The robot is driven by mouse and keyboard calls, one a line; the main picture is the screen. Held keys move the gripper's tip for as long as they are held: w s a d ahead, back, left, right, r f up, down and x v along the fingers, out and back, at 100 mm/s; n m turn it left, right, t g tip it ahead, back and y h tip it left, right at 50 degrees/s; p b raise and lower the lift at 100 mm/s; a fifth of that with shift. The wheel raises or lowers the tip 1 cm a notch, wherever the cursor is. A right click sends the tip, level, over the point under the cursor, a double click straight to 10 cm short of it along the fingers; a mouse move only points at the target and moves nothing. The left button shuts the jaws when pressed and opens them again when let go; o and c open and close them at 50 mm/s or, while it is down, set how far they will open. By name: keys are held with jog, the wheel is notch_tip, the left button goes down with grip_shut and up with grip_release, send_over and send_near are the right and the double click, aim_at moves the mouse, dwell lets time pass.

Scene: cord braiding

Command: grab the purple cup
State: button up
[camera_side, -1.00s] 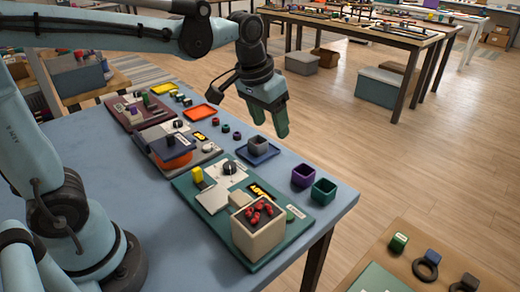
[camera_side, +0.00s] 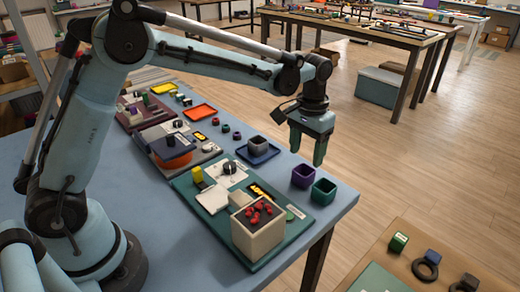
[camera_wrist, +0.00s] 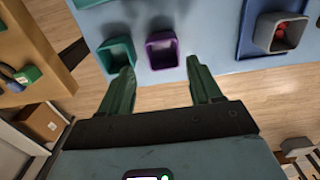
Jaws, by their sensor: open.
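The purple cup (camera_side: 304,176) stands upright on the blue table near its right edge. It is square and open at the top. In the wrist view the purple cup (camera_wrist: 162,50) lies ahead of the fingertips, between their lines. My gripper (camera_side: 307,153) is open and empty, with its green fingers pointing down above and a little behind the purple cup in the side view. In the wrist view my gripper (camera_wrist: 160,80) shows both fingers spread apart. I see no contact with the cup.
A green cup (camera_side: 323,191) stands close beside the purple one. A grey cup (camera_side: 257,146) sits on a blue tray (camera_side: 272,155); red items show inside the grey cup (camera_wrist: 280,36) in the wrist view. A beige box (camera_side: 258,238) of red pieces stands nearer. The table edge is close.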

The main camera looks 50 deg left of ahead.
aim_at(304, 171)
jog(key=shift+w+a+f, duration=0.1)
jog(key=shift+w+f, duration=0.05)
jog(key=shift+f, duration=1.75)
jog(key=shift+w+a+f, duration=0.1)
jog(key=shift+f, duration=1.75)
jog(key=c, duration=0.7)
jog(key=shift+r, duration=0.1)
